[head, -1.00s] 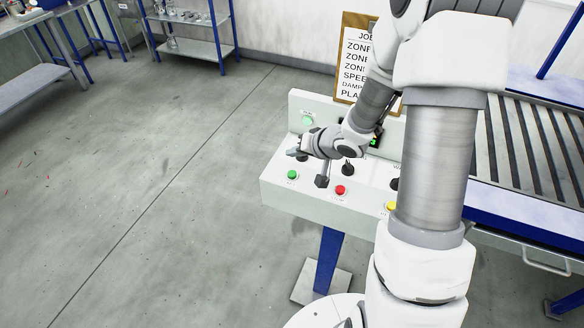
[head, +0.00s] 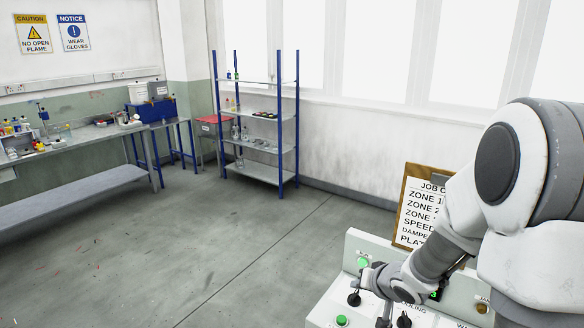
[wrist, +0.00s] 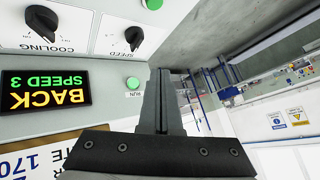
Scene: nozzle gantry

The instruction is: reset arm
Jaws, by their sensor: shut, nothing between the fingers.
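My arm reaches in from the right of the head view. My gripper (head: 366,284) is just above a control panel (head: 376,246), near its left end, and is small and partly hidden by my wrist there. In the wrist view its dark fingers (wrist: 160,76) are shut together with nothing between them. The panel appears upside down there, left of the fingers. A green RUN button (wrist: 133,82), a COOLING knob (wrist: 42,18), another black knob (wrist: 134,38) and a display (wrist: 46,90) reading BACK, SPEED 3 show on it. I cannot tell whether the fingers touch the panel.
A clipboard job card (head: 412,217) stands behind the panel. A blue-framed shelf (head: 257,143) and a grey workbench (head: 72,189) stand along the walls. The floor (head: 150,250) left of the panel is open.

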